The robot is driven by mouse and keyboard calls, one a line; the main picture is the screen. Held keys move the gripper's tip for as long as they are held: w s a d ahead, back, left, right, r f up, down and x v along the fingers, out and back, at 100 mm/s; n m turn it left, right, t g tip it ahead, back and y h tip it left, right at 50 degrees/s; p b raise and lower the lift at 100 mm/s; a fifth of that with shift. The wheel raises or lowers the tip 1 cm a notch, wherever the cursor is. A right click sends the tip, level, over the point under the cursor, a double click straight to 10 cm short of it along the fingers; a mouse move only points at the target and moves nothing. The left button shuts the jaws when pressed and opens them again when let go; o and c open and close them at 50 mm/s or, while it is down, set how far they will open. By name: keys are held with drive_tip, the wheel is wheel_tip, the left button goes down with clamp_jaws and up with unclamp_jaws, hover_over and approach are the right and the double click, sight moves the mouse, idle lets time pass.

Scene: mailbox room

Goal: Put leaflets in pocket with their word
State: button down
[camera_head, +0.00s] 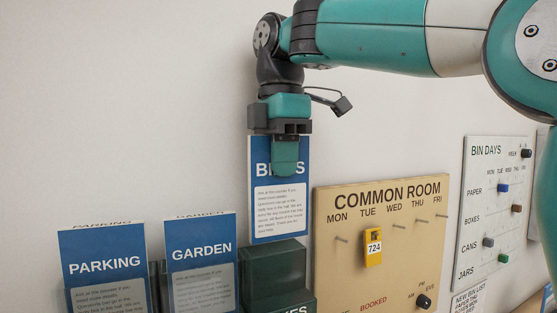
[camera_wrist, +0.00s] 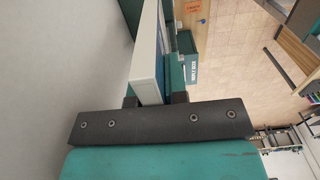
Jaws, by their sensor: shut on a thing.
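My gripper (camera_head: 285,160) is shut on the top edge of a blue leaflet (camera_head: 278,212) and holds it upright. The finger covers the middle of its word, which starts "BI" and ends in "S". In the wrist view the leaflet (camera_wrist: 150,55) shows edge-on between the fingers (camera_wrist: 155,99). Its lower edge is just above or at a dark green pocket (camera_head: 275,270); I cannot tell if it is inside. The pocket's label is cut off, with "ES" readable.
A tan COMMON ROOM board (camera_head: 330,262) with pegs and a yellow 724 tag (camera_head: 373,246) hangs close to the right of the pocket. A white BIN DAYS board (camera_head: 485,215) is farther right. The wall above the leaflets on the left is bare.

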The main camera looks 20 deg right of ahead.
drive_tip(key=shift+f+b, duration=1.75)
drive_tip(key=shift+f, duration=0.95)
drive_tip(key=c, duration=1.1)
unclamp_jaws()
wheel_tip(320, 180, up, 16)
drive_tip(key=p, duration=0.7)
drive_tip(key=shift+r+p, duration=0.75)
drive_tip(key=shift+p, duration=0.2)
